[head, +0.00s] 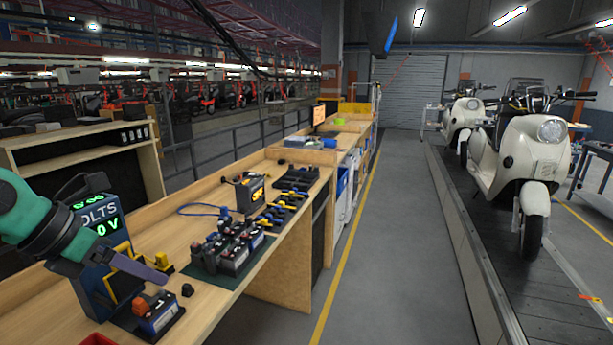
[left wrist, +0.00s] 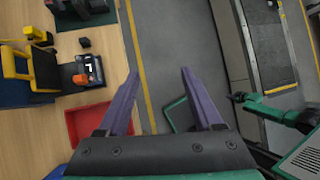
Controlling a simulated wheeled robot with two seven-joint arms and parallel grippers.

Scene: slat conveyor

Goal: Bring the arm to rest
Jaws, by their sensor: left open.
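My left gripper (head: 140,265) comes in from the left in the head view, over the near part of the workbench (head: 222,310). One purple finger shows clearly there, in front of the volt display unit (head: 97,222). In the left wrist view the two purple fingers of the left gripper (left wrist: 160,76) stand wide apart with nothing between them. Below the gap are the bench edge, a yellow floor line and grey floor.
A battery with an orange top (head: 155,312) stands on the bench near my left gripper. A red tray (left wrist: 88,125) lies at the bench edge. Several batteries (head: 235,255) stand farther along. The aisle (head: 380,240) is clear. White scooters (head: 525,165) stand on the conveyor (head: 480,245).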

